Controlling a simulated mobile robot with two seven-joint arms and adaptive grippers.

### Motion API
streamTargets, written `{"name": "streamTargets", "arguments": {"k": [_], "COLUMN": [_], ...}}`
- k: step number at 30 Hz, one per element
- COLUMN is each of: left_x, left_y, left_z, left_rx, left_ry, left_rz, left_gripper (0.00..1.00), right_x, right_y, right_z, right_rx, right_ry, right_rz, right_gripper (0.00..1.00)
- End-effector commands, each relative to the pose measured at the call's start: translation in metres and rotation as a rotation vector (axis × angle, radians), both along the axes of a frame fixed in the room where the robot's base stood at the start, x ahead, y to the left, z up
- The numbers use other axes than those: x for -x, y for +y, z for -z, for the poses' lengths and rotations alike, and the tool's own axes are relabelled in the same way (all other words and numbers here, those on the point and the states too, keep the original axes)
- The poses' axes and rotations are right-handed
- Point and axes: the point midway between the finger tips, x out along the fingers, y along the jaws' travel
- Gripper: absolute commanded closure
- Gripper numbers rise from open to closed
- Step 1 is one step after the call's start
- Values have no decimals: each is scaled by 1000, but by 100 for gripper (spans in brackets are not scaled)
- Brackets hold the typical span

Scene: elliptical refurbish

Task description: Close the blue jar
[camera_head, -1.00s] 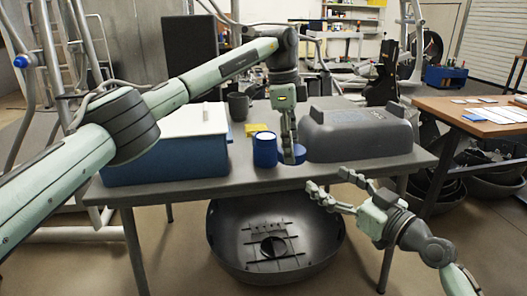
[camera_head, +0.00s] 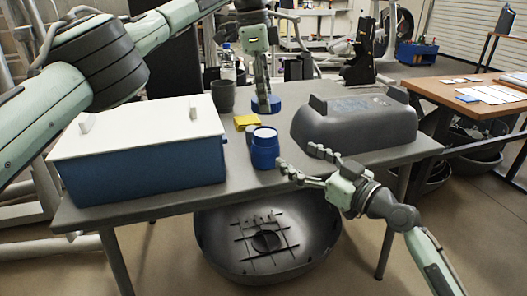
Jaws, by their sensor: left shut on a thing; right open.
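The blue jar (camera_head: 264,151) stands upright on the grey table, with a pale top and no blue lid on it. My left gripper (camera_head: 262,97) points down behind the jar and is shut on a round blue lid (camera_head: 268,105). The lid is apart from the jar, further back in the picture; its exact height above the table is hard to tell. My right gripper (camera_head: 297,160) is open and empty, just right of the jar, near the table's front edge.
A blue box with a white lid (camera_head: 140,134) fills the left of the grey table (camera_head: 235,170). A yellow block (camera_head: 246,121) and a dark mug (camera_head: 222,96) stand behind the jar. A grey upturned tub (camera_head: 360,125) is at right. A dark round shell (camera_head: 270,250) lies below.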

Motion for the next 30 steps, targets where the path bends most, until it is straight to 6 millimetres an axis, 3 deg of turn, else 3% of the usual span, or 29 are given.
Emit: {"name": "streamTargets", "arguments": {"k": [7, 21, 30], "left_x": [0, 0, 0], "left_y": [0, 0, 0], "left_z": [0, 0, 0], "left_rx": [0, 0, 0], "left_ry": [0, 0, 0], "left_rz": [0, 0, 0], "left_gripper": [65, 65, 65], "right_x": [-8, -71, -90], "right_y": [7, 63, 78], "right_z": [-1, -1, -1], "right_rx": [-3, -3, -1], "right_ry": [-1, 0, 0], "right_rz": [0, -1, 0], "right_gripper": [24, 24, 24]}}
